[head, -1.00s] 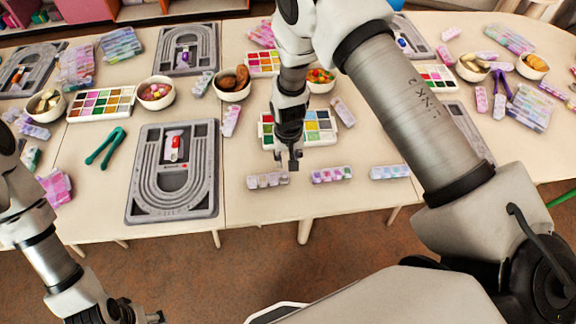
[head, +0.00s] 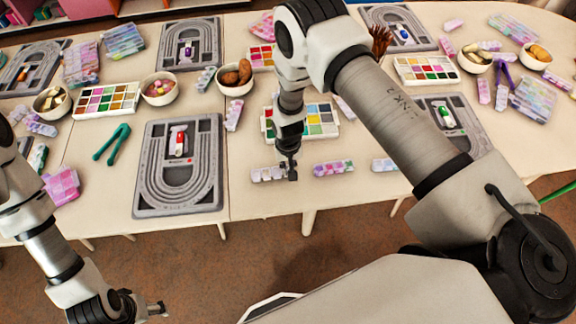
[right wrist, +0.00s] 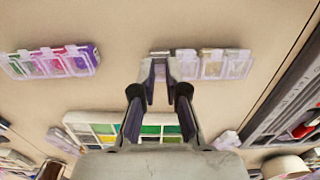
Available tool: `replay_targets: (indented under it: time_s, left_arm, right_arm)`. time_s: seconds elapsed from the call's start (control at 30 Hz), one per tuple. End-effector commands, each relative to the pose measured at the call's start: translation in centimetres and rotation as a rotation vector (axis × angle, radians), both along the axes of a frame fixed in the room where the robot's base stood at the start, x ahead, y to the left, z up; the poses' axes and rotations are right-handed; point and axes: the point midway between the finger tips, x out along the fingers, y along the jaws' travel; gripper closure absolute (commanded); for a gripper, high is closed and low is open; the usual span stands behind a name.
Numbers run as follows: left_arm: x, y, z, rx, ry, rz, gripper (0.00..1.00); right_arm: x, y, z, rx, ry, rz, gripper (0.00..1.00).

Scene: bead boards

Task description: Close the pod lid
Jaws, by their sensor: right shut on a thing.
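A pale, translucent bead pod (head: 267,175) with a row of compartments lies near the front edge of the table. It also shows in the right wrist view (right wrist: 212,65). My right gripper (head: 291,176) is down at the pod's right end in the head view. In the right wrist view its two fingertips (right wrist: 160,68) are close together over the pod's left end compartment, shut on the end lid there. The fingers partly hide that lid, so its exact angle is unclear. My left gripper (head: 156,311) hangs at the lower left, away from the table; its jaws are too small to judge.
A pink-purple pod (head: 333,169) lies to the right, and another pod (head: 384,164) beyond it. A paint-like colour tray (head: 322,122) sits just behind. A grey bead board (head: 150,205) lies to the left. Bare table surrounds the pod.

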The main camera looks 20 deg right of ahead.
Motion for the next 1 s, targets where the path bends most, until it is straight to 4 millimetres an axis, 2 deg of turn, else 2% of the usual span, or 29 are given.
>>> replay_targets:
  time_s: [0.17,0.4,0.6,0.77,1.0]
  left_arm:
    - [0.0,0.0,-2.6,0.000,0.000,0.000,0.31]
    - [0.0,0.0,-9.1,0.000,0.000,0.000,0.31]
    - [0.0,0.0,-13.0,0.000,0.000,0.000,0.31]
    - [0.0,0.0,-13.1,0.000,0.000,0.000,0.31]
    - [0.0,0.0,-13.0,0.000,0.000,0.000,0.31]
  right_arm:
    - [-0.1,0.1,-1.1,-0.007,-0.028,0.000,1.00]
    - [-0.6,0.3,-2.1,-0.037,-0.141,0.002,1.00]
    - [-1.4,0.4,-2.4,-0.072,-0.275,0.001,1.00]
    - [-1.6,0.3,-1.8,-0.091,-0.349,-0.001,1.00]
    - [-1.5,0.4,-1.6,-0.093,-0.358,-0.001,1.00]
